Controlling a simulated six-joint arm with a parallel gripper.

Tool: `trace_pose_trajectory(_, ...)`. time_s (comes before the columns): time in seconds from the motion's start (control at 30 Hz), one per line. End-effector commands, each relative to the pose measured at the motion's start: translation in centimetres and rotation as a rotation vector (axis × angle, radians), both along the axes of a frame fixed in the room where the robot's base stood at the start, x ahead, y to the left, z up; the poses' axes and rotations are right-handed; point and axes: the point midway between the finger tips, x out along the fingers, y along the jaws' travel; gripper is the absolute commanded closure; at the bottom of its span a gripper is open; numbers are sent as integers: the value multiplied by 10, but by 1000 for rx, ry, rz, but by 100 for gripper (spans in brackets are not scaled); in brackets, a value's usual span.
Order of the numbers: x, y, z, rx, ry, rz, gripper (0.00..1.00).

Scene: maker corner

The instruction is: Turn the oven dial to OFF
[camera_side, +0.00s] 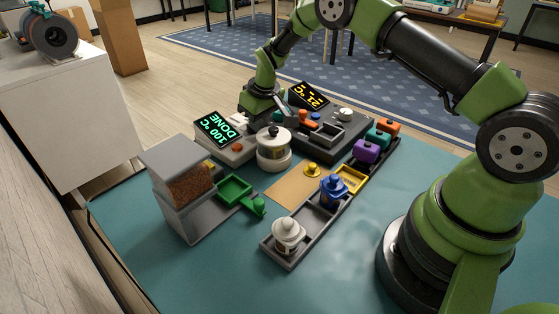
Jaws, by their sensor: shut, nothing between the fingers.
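A dark console (318,147) stands at the back of the teal mat, with an amber screen (308,95) reading about 21 °C. A pale round dial (345,114) sits at its right end; I cannot tell which mark it points to, or whether it is the oven dial. A lighter unit to the left has a green screen (220,130) reading DONE and 100 °C, with a small orange knob (237,147) below it. My gripper (264,112) is shut and empty, pointing down above the gap between the two screens. Its fingertips are hard to make out.
A white lidded jar (273,148) stands just in front of my gripper. A long tray (283,254) holds a white pot, a blue pot and several coloured blocks. A grey hopper (176,192) stands at left. The mat's front is clear.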

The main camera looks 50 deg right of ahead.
Motion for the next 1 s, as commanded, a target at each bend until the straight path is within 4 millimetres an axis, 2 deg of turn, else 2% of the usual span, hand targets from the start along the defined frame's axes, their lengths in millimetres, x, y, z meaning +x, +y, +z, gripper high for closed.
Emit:
trace_pose_trajectory(0.27, 0, 0, -14, -2, 0, 3, 100)
trace_pose_trajectory(1.0, 0, -3, -14, -3, -1, 4, 100)
